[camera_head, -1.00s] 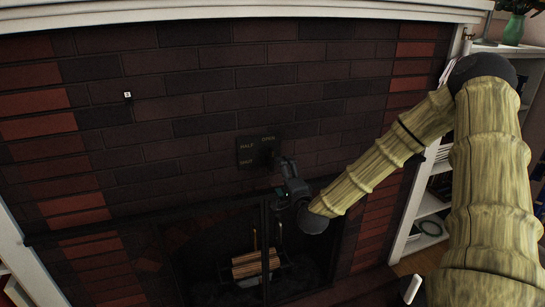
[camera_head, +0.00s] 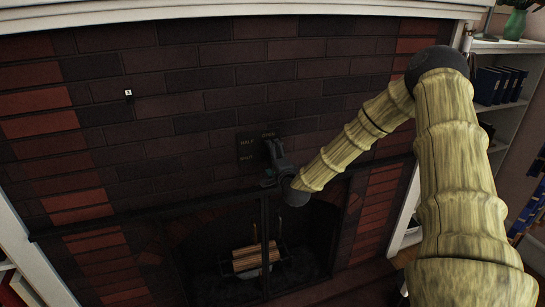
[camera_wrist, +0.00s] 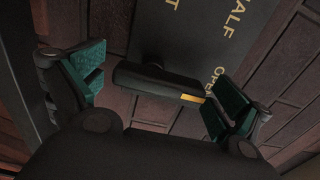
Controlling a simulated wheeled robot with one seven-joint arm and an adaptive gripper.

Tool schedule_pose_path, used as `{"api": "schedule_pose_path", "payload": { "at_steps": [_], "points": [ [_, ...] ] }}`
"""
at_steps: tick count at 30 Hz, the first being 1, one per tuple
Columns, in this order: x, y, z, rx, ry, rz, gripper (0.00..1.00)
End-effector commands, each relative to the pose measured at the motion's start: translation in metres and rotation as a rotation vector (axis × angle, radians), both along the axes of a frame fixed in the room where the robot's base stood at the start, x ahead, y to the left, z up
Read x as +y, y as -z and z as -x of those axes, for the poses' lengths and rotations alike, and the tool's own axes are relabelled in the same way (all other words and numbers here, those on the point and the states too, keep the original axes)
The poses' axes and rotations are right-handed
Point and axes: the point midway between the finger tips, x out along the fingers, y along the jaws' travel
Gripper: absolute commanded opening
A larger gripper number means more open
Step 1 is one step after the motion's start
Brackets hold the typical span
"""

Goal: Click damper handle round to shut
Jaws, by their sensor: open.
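The dark damper plate (camera_head: 246,156) is on the brick chimney face, lettered HALF at left, OPEN at upper right and SHUT at lower left. It also shows in the wrist view (camera_wrist: 193,30). The black damper handle (camera_wrist: 155,80) is a bar in front of the plate; its right end lies by the word OPEN, beside a small yellow mark (camera_wrist: 192,98). My gripper (camera_wrist: 158,82) is open, its green-padded fingers on either side of the bar. I cannot tell whether they touch it. In the head view my gripper (camera_head: 273,158) hides the handle and the plate's right part.
A dark mantel bar (camera_head: 130,217) runs below the plate, over the firebox with logs (camera_head: 246,262). A small white tag (camera_head: 128,93) is on the bricks at upper left. A white bookshelf (camera_head: 497,46) with books stands at right.

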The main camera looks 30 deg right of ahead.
Motion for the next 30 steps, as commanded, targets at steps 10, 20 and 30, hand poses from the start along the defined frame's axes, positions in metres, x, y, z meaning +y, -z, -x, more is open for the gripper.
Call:
{"api": "schedule_pose_path", "payload": {
  "at_steps": [10,20,30],
  "points": [
    [-0.0005,0.0,0.0004,0.0,0.001,0.0,0.67],
    [-0.0003,0.0007,0.0006,0.003,0.001,0.012,0.56],
    [0.0017,0.0028,0.0,0.04,-0.001,0.166,0.56]
  ]
}}
